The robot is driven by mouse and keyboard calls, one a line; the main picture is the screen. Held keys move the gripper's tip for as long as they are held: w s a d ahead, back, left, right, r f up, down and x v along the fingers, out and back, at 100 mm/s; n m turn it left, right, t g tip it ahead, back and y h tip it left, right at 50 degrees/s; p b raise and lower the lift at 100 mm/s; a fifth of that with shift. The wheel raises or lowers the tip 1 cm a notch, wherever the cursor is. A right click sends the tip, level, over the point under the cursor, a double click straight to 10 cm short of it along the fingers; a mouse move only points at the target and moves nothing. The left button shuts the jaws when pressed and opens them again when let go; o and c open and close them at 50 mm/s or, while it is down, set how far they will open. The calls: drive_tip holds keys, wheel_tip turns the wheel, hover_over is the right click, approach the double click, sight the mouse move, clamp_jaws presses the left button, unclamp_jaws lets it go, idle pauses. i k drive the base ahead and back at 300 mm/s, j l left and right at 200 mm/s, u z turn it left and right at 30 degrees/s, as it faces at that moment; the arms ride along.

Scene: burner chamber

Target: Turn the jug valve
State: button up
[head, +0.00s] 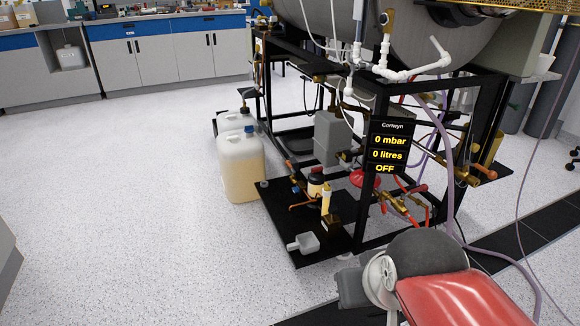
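A large translucent jug with yellowish liquid and a blue cap (241,168) stands on the floor at the left of the black rig frame. A second white jug (231,121) stands just behind it. Brass valves and pipes with red handles (405,204) sit low in the frame, at its right. I cannot tell which of these is the jug valve. Part of my arm, red and grey, fills the bottom right. My gripper's fingers do not show.
A black base plate (290,235) sticks out at the front of the rig, with a small grey scoop-like piece (304,243). A display panel (388,147) reads 0 mbar, 0 litres, OFF. Hoses hang at the right. The speckled floor (130,220) at the left is clear.

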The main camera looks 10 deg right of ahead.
sight(288, 162)
drive_tip(key=i+j, duration=0.2)
drive_tip(key=i+j+z, duration=0.1)
drive_tip(key=j, duration=0.35)
drive_tip(key=i+j, duration=0.3)
drive_tip(key=i+j+z, duration=0.1)
drive_tip(key=j, duration=0.25)
drive_tip(key=i+j, duration=0.25)
drive_tip(key=i+j+z, duration=0.1)
drive_tip(key=j, duration=0.35)
drive_tip(key=i+j, duration=0.25)
drive_tip(key=i+z, duration=0.15)
drive_tip(key=i, duration=0.3)
drive_tip(key=i+j+z, duration=0.15)
drive_tip(key=i, duration=0.3)
drive_tip(key=i+l, duration=0.2)
drive_tip(key=i, duration=0.1)
